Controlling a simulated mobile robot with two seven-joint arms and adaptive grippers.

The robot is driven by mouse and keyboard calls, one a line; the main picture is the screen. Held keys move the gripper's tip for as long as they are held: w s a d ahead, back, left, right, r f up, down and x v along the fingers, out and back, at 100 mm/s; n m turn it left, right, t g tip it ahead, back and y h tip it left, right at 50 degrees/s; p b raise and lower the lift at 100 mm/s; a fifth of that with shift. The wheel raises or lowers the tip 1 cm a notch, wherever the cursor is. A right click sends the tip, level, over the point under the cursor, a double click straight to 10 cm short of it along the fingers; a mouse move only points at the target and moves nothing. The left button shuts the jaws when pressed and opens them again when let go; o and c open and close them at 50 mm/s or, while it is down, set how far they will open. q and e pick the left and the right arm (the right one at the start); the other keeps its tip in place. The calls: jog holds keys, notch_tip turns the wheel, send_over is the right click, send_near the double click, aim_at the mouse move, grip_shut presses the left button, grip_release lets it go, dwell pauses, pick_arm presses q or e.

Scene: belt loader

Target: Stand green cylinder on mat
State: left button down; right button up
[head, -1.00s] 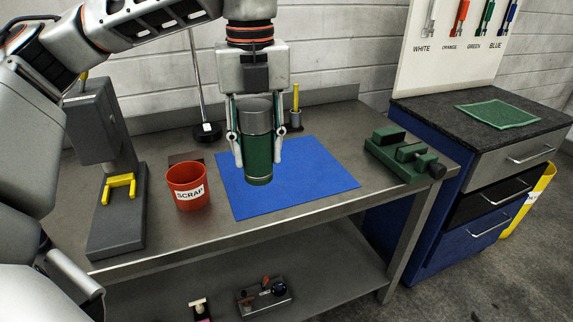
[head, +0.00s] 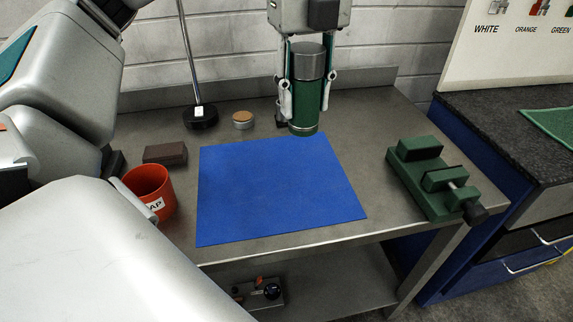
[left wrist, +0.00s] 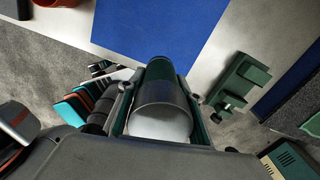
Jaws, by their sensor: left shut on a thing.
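The green cylinder (head: 306,95) has a grey top and is upright between the fingers of my left gripper (head: 307,92). The gripper is shut on it. In the head view its lower end overlaps the back edge of the blue mat (head: 275,190); I cannot tell how far above the surface it is. In the left wrist view the cylinder (left wrist: 163,95) sits between the fingers, its grey end towards the camera, with the blue mat (left wrist: 160,30) beyond. The mat lies flat and bare on the bench. My right gripper is not in view.
A red SCRAP cup (head: 150,190) and a brown block (head: 165,153) stand left of the mat. A stand with a round black base (head: 200,117) and a small round tin (head: 243,120) are behind it. A green vise (head: 435,178) is at the right.

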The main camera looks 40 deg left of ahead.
pick_arm(q)
jog(key=shift+w, duration=0.25)
jog(key=shift+f, duration=0.4)
jog(key=shift+f+b, duration=1.05)
jog(key=shift+f, duration=8.4)
jog(key=shift+f, duration=0.15)
